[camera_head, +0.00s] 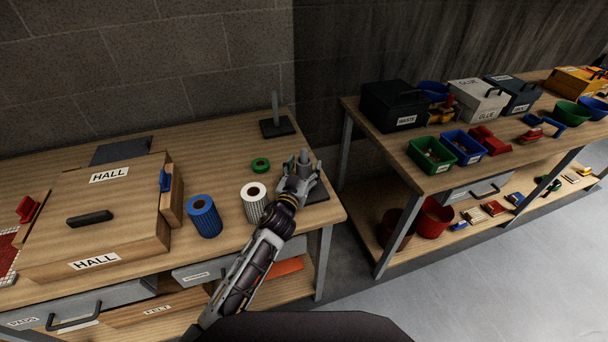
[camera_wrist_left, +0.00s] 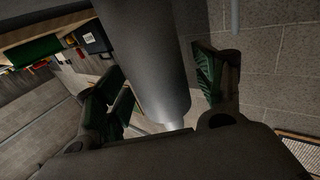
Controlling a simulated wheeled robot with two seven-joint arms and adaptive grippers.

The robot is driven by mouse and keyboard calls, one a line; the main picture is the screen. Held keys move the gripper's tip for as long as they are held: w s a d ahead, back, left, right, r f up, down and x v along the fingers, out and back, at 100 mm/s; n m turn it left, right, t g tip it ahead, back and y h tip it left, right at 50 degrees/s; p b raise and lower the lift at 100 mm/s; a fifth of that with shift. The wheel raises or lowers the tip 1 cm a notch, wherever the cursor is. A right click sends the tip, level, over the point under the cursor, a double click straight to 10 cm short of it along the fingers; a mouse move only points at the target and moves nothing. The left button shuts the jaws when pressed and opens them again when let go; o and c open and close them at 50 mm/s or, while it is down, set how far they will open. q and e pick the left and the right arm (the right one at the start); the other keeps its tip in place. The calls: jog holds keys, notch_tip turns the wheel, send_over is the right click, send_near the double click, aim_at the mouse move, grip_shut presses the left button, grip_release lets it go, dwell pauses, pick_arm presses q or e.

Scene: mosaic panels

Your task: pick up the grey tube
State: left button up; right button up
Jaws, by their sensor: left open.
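The grey tube (camera_head: 304,157) stands upright at the right end of the left bench, over a dark base plate (camera_head: 318,193). Its lower part is hidden by my left gripper (camera_head: 300,182). In the left wrist view the grey tube (camera_wrist_left: 150,50) fills the middle, between the two spread green-padded fingers of my left gripper (camera_wrist_left: 162,88). The fingers are open on either side of it, and I see a gap at the right finger. Contact at the left finger is hard to tell. My right gripper is not in view.
A white-topped roll (camera_head: 254,203), a blue roll (camera_head: 204,216) and a green ring (camera_head: 260,165) stand close left of the gripper. A thin post on a dark base (camera_head: 278,126) is behind. A wooden HALL box (camera_head: 100,215) fills the left; a second bench (camera_head: 440,184) stands right.

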pick_arm(q)
jog(key=c, duration=1.1)
jog(key=shift+r, duration=0.1)
notch_tip(320, 180, up, 28)
jog(key=shift+f, duration=0.1)
dwell(0.7)
